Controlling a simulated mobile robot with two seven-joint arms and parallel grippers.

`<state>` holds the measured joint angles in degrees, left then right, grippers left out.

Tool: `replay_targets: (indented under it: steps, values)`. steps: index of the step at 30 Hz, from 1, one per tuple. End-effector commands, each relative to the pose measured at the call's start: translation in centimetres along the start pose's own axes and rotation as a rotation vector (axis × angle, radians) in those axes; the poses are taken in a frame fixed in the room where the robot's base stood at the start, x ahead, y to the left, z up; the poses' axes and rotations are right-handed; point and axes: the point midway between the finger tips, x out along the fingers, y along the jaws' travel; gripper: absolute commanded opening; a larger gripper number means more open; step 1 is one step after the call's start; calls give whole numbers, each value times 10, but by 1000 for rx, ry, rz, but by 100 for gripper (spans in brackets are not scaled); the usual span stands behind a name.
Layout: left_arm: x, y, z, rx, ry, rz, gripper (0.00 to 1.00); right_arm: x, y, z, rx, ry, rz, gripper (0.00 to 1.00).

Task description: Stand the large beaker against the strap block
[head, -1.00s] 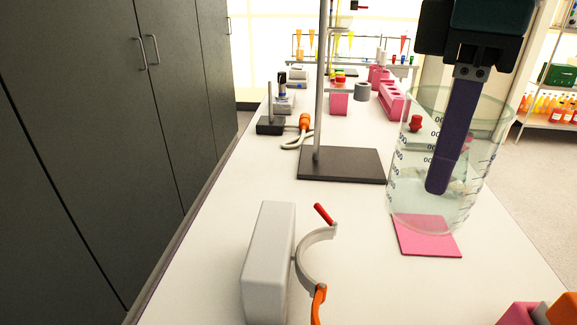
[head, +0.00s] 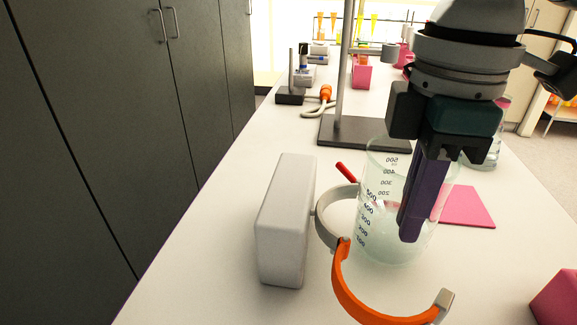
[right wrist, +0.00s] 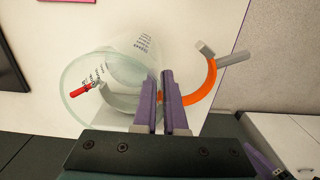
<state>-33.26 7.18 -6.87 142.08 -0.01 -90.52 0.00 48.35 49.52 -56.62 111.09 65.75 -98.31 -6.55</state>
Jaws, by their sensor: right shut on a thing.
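The large beaker (head: 376,240) is clear glass with dark volume marks. It looks upright, beside the strap block (head: 284,220), a pale grey block with a curved grey cradle (head: 327,222). The cradle is at the beaker's left side; I cannot tell whether they touch or whether the base rests on the table. The orange strap (head: 357,297) hangs open, curving out in front of the beaker. My right gripper (head: 411,230) has purple fingers shut on the beaker's wall. The right wrist view shows the beaker (right wrist: 92,92) left of the fingers (right wrist: 164,80). My left gripper is not in view.
A pink mat (head: 470,207) lies bare to the beaker's right. A stand with a dark base (head: 365,132) and upright rod is behind. Another glass vessel (head: 488,157) is partly hidden behind my gripper. A pink object (head: 556,297) sits front right.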

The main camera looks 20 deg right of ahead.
Motion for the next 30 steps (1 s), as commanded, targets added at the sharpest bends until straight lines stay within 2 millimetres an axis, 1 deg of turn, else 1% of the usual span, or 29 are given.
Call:
replay_targets:
  steps: [1, 5, 8, 12, 24, 25, 30]
  values:
    - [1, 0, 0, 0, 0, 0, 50, 2, 0, -5, -1, 2, 1, 0]
    - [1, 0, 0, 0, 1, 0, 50, 6, 1, -13, 0, 2, 1, 0]
    - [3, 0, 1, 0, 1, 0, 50, 14, 0, -27, -2, 1, 0, 0]
    - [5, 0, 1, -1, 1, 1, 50, 26, 0, -38, -1, 0, 1, 0]
    - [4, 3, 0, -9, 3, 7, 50, 30, 0, -39, 0, -1, 1, 0]
    - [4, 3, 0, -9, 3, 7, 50, 31, 0, -39, 0, -2, 1, 11]
    - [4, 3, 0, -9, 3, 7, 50, 30, 0, -39, 0, -2, 1, 30]
